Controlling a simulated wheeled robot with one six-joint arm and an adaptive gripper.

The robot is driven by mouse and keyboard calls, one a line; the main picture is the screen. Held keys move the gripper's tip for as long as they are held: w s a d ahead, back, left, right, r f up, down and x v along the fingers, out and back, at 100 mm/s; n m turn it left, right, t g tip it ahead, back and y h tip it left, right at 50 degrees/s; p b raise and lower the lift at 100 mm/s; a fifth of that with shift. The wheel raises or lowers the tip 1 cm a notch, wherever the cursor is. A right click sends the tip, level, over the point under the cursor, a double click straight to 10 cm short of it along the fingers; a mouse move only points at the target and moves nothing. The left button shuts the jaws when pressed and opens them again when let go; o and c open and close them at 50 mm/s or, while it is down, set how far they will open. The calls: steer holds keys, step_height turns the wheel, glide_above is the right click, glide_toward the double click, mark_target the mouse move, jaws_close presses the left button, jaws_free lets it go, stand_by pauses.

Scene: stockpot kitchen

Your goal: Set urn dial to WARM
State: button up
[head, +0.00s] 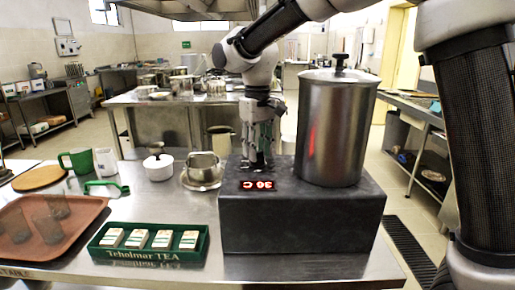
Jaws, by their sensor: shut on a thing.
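The urn (338,125) is a tall steel pot with a black-knobbed lid. It stands on the right part of a dark grey block base (300,225). A small red-lit display (258,184) on the base's top, near the front edge, seems to read 30 C. My gripper (261,165) points straight down onto the base's top, left of the urn and just behind the display. Its fingers are shut on what appears to be the urn dial, which they hide. The dial's marks, including WARM, cannot be read.
Left of the base are a green tea box (150,254), a brown tray (85,225) with glasses, a steel pot on a saucer (203,183), a white lidded pot (158,168), and green (76,161) and white (106,161) mugs. The counter's front strip is clear.

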mark_target(258, 152)
steer(key=shift+m, duration=0.5)
steer(key=o, duration=1)
step_height(258, 152, up, 12)
stand_by(0.3)
